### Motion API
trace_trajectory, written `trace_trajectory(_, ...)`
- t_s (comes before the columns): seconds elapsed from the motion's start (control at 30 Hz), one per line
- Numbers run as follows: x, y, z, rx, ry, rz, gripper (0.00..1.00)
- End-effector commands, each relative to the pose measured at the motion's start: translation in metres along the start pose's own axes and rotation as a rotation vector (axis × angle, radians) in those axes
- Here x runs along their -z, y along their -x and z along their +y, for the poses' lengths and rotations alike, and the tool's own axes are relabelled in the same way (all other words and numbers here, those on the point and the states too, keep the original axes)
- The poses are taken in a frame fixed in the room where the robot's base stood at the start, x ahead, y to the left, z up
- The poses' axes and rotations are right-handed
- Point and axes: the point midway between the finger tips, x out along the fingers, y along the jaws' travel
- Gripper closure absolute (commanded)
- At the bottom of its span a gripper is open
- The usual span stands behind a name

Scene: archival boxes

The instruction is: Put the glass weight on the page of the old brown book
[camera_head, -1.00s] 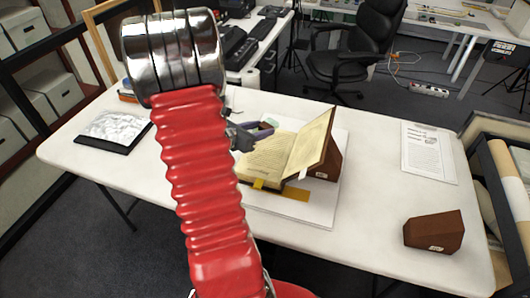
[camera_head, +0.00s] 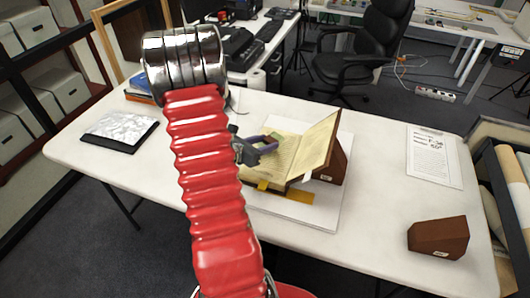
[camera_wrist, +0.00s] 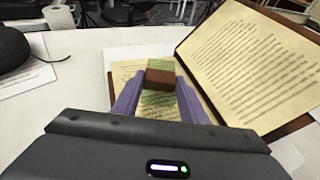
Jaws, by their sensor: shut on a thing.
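The old brown book (camera_head: 297,158) lies open on a white board on the table, its right side raised against a brown wedge (camera_head: 335,165). The flat left page shows in the wrist view (camera_wrist: 125,72). My gripper (camera_head: 272,142) has purple fingers and is shut on the glass weight (camera_wrist: 160,75), a small block with a green top and a brownish front face. The weight is over the left page, with a green tint on the page just below it. I cannot tell for sure whether it touches the page.
A second brown wedge (camera_head: 438,237) stands at the front right of the table. A clipboard with a sheet (camera_head: 434,157) lies at the back right. A silvery packet on a black pad (camera_head: 120,130) lies at the left. The table between book and clipboard is clear.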

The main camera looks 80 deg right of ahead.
Motion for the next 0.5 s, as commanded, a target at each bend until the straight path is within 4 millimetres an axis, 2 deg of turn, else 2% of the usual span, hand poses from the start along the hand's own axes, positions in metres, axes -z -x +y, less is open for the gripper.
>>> trace_trajectory(0.17, 0.002, -0.001, 0.000, 0.000, 0.001, -0.001, 0.90)
trace_trajectory(0.5, 0.033, -0.013, 0.001, 0.000, 0.003, 0.001, 0.90)
